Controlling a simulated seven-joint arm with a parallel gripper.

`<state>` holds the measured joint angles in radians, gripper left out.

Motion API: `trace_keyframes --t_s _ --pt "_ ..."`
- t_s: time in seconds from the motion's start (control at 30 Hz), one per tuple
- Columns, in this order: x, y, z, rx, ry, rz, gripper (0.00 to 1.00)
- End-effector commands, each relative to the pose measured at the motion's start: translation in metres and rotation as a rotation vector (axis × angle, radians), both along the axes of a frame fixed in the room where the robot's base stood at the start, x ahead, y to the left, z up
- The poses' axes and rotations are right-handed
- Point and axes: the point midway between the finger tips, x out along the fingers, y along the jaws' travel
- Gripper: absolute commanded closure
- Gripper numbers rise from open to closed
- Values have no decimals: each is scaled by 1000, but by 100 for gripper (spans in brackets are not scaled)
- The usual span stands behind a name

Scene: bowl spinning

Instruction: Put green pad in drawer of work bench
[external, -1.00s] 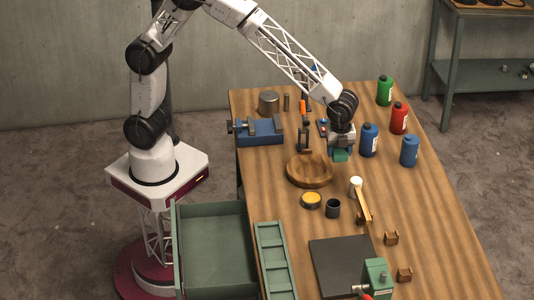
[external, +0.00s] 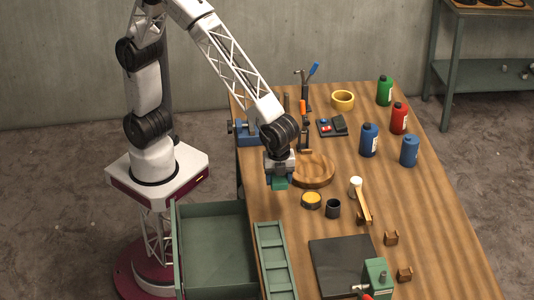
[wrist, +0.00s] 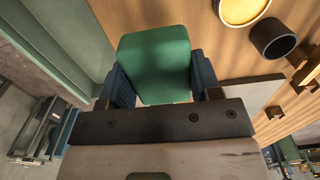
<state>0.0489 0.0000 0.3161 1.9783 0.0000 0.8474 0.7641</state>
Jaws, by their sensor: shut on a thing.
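The green pad (wrist: 155,62) is held between the two fingers of my gripper (external: 279,183), which is shut on it. In the external view the green pad (external: 280,184) shows just under the gripper, above the bench's left side, left of the wooden bowl. The open drawer (external: 216,245) of the work bench (external: 440,225) is a green box sticking out at the left. It looks empty, and my gripper is behind and to the right of it. In the wrist view a green wall, likely the drawer's (wrist: 65,45), shows left of the pad.
A wooden bowl (external: 318,172), a yellow-topped tin (external: 311,200) and a dark cup (external: 333,208) stand near the gripper. A green divided tray (external: 272,255) lies beside the drawer. A blue vise (external: 247,137) is at the back left. Bottles (external: 369,140) stand to the right.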

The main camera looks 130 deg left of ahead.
Motion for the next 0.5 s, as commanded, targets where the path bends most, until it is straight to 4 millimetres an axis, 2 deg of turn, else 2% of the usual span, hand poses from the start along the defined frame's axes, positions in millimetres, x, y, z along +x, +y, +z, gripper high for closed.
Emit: trace_keyframes --t_s 0.1,0.5 --pt "-16 -27 1 0 -1 -2 66" --pt "-74 -103 0 0 -1 9 66"
